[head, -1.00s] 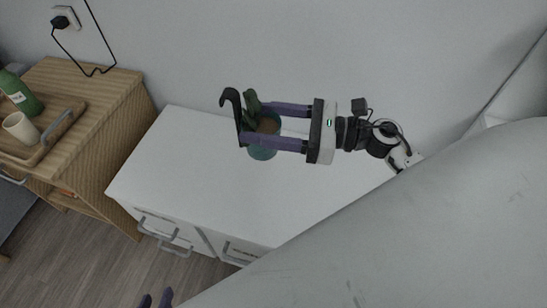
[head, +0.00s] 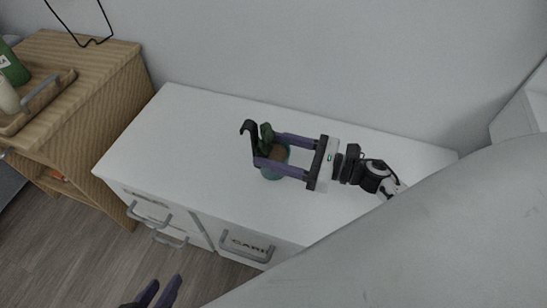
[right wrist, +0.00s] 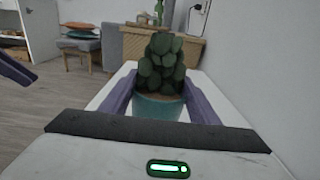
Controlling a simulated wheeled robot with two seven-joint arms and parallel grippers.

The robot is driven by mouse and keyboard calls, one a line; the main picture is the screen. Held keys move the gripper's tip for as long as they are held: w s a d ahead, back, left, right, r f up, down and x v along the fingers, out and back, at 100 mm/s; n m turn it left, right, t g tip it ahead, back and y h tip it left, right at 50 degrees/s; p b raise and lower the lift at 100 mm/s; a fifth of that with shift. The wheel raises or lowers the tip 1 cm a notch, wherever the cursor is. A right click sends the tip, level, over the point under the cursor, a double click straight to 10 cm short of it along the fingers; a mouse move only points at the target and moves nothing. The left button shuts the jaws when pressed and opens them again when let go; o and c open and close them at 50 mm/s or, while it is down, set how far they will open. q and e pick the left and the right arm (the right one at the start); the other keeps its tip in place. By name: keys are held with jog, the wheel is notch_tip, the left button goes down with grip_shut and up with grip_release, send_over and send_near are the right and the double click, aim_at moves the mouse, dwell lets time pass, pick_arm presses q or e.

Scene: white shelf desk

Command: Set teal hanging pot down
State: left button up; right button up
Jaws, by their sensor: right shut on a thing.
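The teal hanging pot (head: 270,173) holds a green cactus and brown soil, and a black hook rises at its left side in the head view. It is over the white desk top (head: 190,130); whether its base touches the desk I cannot tell. My right gripper (head: 262,150) is shut on the pot, its purple fingers on either side. In the right wrist view the pot (right wrist: 158,106) stands upright between the fingers. My left gripper (head: 155,294) shows only its purple fingertips at the bottom edge, with a gap between them.
A wooden cabinet (head: 95,75) with a tray (head: 40,105) and a green bottle (head: 12,66) stands at the left. The desk top is clear around the pot. Drawer handles (head: 247,252) stick out at the desk front. A wall runs behind.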

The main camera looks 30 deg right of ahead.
jog(key=shift+f, duration=1.15)
jog(key=shift+f+b, duration=0.1)
jog(key=shift+b, duration=0.3)
jog(key=o, duration=1.4)
jog(key=shift+f, duration=0.1)
jog(key=p+v, duration=0.1)
jog(key=v, duration=1.1)
